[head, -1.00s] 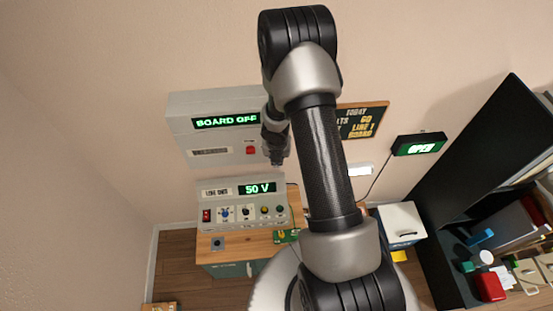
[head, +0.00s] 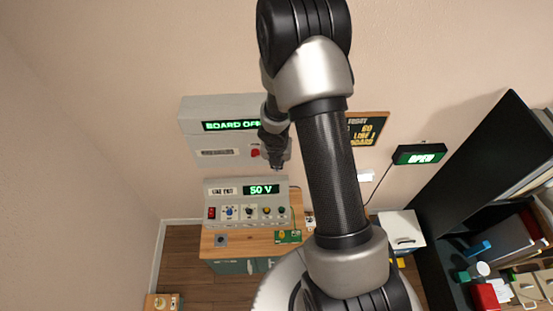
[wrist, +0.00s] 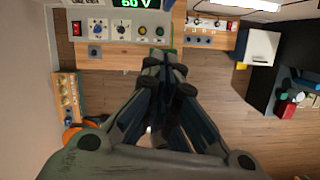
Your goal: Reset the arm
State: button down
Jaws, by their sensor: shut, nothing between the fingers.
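My arm rises through the middle of the head view and bends over at the top. My gripper (head: 276,166) hangs down at its end, in front of the right part of the grey wall box (head: 207,142) reading "BOARD OFF". It covers the end of that display and is just right of the red button (head: 255,153) in the picture. In the wrist view my gripper (wrist: 165,62) has its fingers together and empty, pointing toward the wooden bench (wrist: 122,53) and the floor.
A grey console (head: 215,200) reading "50 V" stands on the wooden bench (head: 240,245) below the wall box. A black shelf (head: 470,170) with items stands at right, near a white box (head: 402,226) and a green OPEN sign (head: 420,154). Bare floor (wrist: 200,85) shows below the gripper.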

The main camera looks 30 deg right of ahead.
jog(key=s+a+r+m+t+h+b, duration=0.1)
jog(key=s+r+m+b, duration=0.2)
jog(key=r+m+b, duration=0.4)
jog(key=s+a+r+m+h+b, duration=0.1)
jog(key=s+r+m+b, duration=0.35)
jog(key=m+b, duration=0.35)
jog(key=s+a+f+m+y+b, duration=0.1)
jog(key=s+a+m+b, duration=0.3)
jog(key=s+m, duration=0.3)
jog(key=s+a+f+m+t+y+b, duration=0.1)
jog(key=s+a+m+y+b, duration=0.1)
jog(key=s+a+m+b, duration=0.3)
jog(key=s+m+b, duration=0.1)
jog(key=s+m, duration=0.1)
jog(key=s, duration=0.1)
jog(key=shift+s+a+f+y, duration=0.15)
jog(key=shift+s+f+y, duration=0.15)
jog(key=shift+s+f, duration=0.1)
jog(key=c, duration=2.3)
grip_release()
